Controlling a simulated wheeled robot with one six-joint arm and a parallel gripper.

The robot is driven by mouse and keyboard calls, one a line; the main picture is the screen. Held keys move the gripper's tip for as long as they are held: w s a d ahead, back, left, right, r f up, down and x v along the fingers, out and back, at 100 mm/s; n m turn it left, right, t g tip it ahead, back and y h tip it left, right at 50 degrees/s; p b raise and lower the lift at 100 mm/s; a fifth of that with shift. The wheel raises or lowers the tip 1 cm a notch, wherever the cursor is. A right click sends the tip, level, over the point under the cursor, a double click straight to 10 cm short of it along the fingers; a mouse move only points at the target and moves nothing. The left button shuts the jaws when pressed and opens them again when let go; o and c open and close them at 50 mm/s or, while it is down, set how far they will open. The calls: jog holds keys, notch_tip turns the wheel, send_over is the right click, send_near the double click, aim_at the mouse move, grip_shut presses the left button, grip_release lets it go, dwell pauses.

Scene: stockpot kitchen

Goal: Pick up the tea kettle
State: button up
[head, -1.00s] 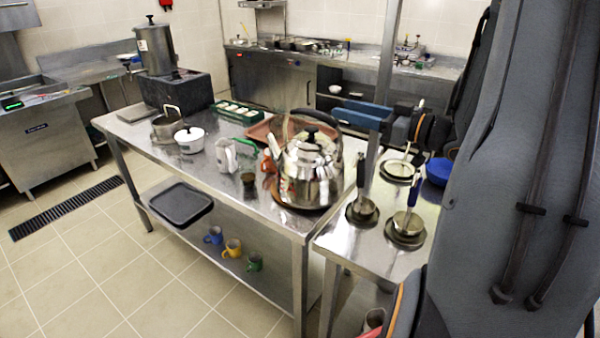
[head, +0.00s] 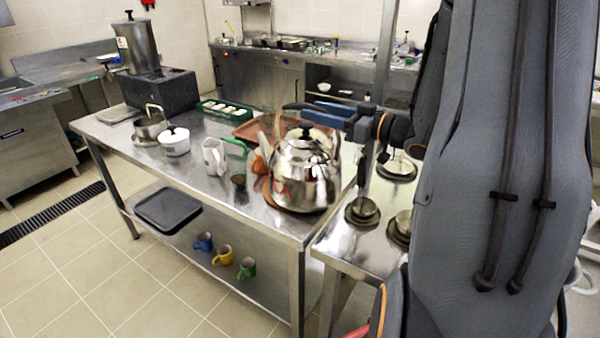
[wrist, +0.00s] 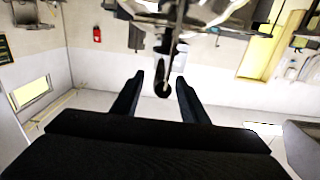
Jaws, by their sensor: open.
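The tea kettle (head: 303,183) is a shiny rounded metal pot with a dark lid knob and a handle arching over it. It stands upright on a brown round base at the near right end of the steel table (head: 225,212). My gripper (head: 288,107) is open and shows above the kettle in the head view, partly overlapping its handle; the depth gap is unclear. In the wrist view my gripper (wrist: 159,83) has its two dark fingers apart, with a dark rounded handle-like thing showing between them. I cannot tell whether it is near them. The kettle is not clearly recognisable there.
Ladles and small pans (head: 362,208) stand on the side counter right of the kettle. Several mugs (head: 224,255) and a dark tray (head: 168,210) are on the lower shelf.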

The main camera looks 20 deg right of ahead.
jog(key=p+x, duration=0.1)
jog(key=x, duration=0.2)
jog(key=shift+w+a, duration=0.15)
jog(key=shift+a, duration=0.15)
jog(key=shift+f, duration=0.1)
grip_shut()
dwell(1.0)
